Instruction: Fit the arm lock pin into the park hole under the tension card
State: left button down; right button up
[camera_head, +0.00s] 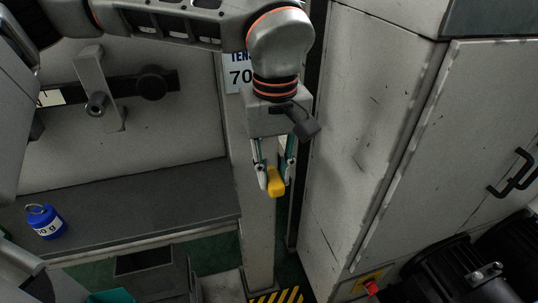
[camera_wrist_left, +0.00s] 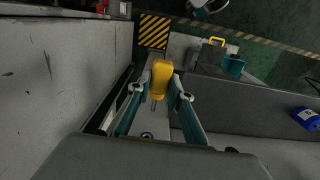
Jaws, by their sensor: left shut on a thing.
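The arm lock pin (camera_head: 276,182) has a yellow grip, held between the fingertips of my left gripper (camera_head: 274,178) in front of the narrow grey post. In the left wrist view the yellow grip (camera_wrist_left: 161,75) sits between both fingers of the left gripper (camera_wrist_left: 160,86), and a thin metal shaft shows below it. The tension card (camera_head: 238,74) is on the post above, partly covered by my arm. A small dark round spot (camera_wrist_left: 147,135) shows on the post in the wrist view; I cannot tell whether it is the park hole. The pin is apart from it. My right gripper is not in view.
A tall grey cabinet (camera_head: 370,130) stands close to the right of the gripper. A dark shelf (camera_head: 130,222) with a blue weight (camera_head: 46,223) lies to the left. A winder arm bracket (camera_head: 97,90) is on the panel. Striped floor marking (camera_head: 275,296) lies below.

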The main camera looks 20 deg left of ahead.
pick_arm(q)
jog(key=shift+w+d+r, duration=0.1)
jog(key=shift+d+r, duration=0.1)
jog(key=shift+r, duration=0.05)
jog(key=shift+r+p, duration=0.15)
jog(key=shift+p, duration=0.2)
jog(key=shift+w+a+p, duration=0.45)
jog(key=shift+w+a, duration=0.25)
jog(key=shift+w, duration=0.35)
jog(key=shift+w+a+p, duration=0.4)
jog(key=shift+w+a, duration=0.3)
jog(key=shift+w, duration=0.35)
jog(key=shift+w+a, duration=0.1)
jog(key=shift+p, duration=0.35)
